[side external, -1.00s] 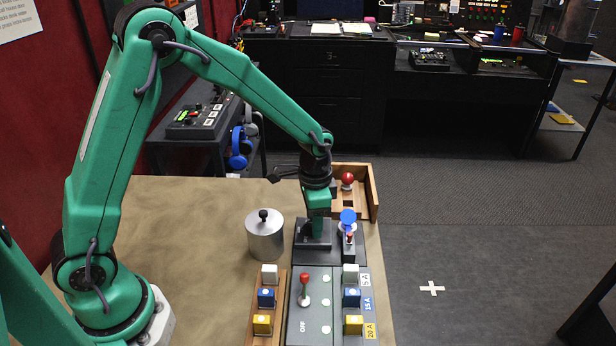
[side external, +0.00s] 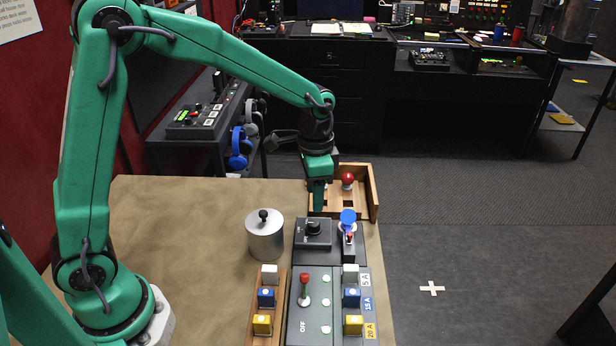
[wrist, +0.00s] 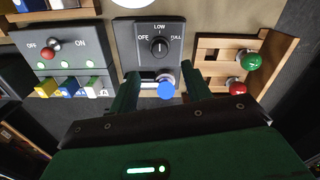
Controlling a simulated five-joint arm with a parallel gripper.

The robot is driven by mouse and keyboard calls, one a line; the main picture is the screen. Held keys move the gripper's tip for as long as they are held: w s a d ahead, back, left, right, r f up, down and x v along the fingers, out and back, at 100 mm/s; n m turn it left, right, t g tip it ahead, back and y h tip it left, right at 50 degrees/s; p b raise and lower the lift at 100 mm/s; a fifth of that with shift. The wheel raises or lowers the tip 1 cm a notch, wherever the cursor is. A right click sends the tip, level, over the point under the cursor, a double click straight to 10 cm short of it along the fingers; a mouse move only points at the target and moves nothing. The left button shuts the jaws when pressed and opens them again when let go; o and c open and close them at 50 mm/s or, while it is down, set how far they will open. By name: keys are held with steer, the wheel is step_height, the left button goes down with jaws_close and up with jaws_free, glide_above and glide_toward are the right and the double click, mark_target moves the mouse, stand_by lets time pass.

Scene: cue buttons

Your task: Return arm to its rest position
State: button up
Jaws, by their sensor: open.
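My gripper (side external: 318,205) hangs from my green arm, raised above the far end of the dark control panel, by the wooden tray. In the wrist view its two fingers (wrist: 160,88) stand apart with nothing held between them. Below and ahead of it is a dial knob (side external: 314,228) on a dark box; in the wrist view the dial (wrist: 159,46) sits under the marks OFF, LOW and FULL and seems to point at LOW. A blue round-topped part (wrist: 166,90) shows between the fingers in that view, lower down and not gripped.
The wooden tray (side external: 372,190) holds a red ball knob (side external: 348,180) and a green one (wrist: 251,62). A metal canister (side external: 265,240) stands left of the dial. A red-tipped lever (side external: 304,278) and coloured blocks are nearer. The table's left part (side external: 180,230) is clear.

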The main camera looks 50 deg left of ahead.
steer(key=s+a+r+n+t, duration=0.2)
steer(key=s+r, duration=0.4)
steer(key=s, duration=0.4)
steer(key=s+a+r+n+t, duration=0.3)
steer(key=s+r, duration=0.3)
steer(key=s, duration=0.4)
steer(key=shift+a+r+n+t, duration=0.2)
steer(key=shift+a+n+t, duration=0.15)
steer(key=shift+n, duration=0.35)
stand_by(0.5)
